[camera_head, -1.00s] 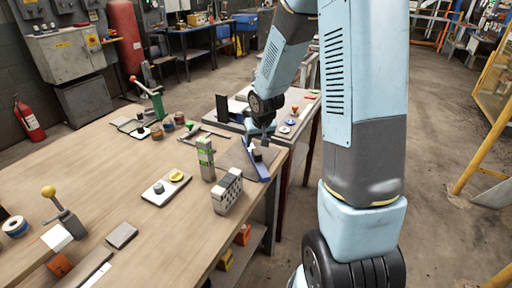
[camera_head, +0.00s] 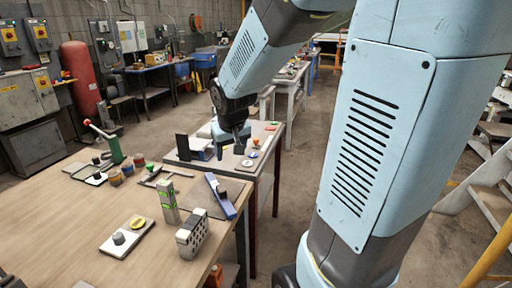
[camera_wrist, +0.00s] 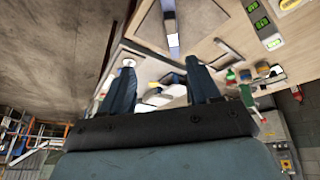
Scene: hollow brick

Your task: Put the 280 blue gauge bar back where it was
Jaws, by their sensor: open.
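A grey block with holes (camera_head: 192,238) and an upright block with green labels (camera_head: 169,203) stand left of the bar. A white plate with knobs (camera_head: 127,236) lies nearby. The second table (camera_head: 262,160) holds a dark upright plate (camera_head: 182,147) and small parts.

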